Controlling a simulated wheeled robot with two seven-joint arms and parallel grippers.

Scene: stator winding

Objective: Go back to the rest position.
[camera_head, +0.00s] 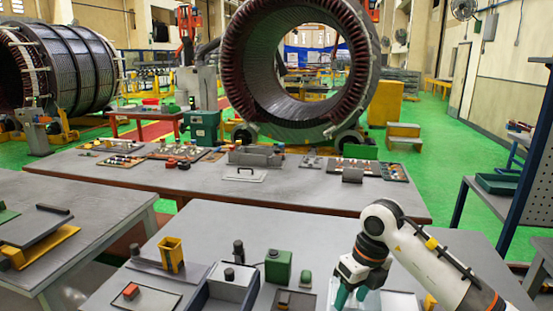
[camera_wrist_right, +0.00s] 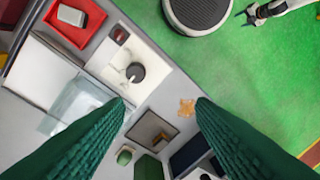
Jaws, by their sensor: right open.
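My right gripper (camera_head: 352,294) is over the near grey table, at the right in the head view, with its fingers pointing down. In the right wrist view its two green ribbed fingers (camera_wrist_right: 161,102) are spread wide apart, with nothing between them. My left arm does not show in the head view. In the right wrist view a small white arm with a dark end (camera_wrist_right: 248,14), probably my left gripper, shows at the top right over the green floor. Its jaws are too small to read.
The near table holds a yellow holder (camera_head: 171,255), a green box (camera_head: 278,267), a grey box (camera_head: 232,281) and small trays. A long table (camera_head: 200,185) with tools stands behind. A large stator ring (camera_head: 240,70) stands beyond it. A blue rack (camera_head: 540,130) is at right.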

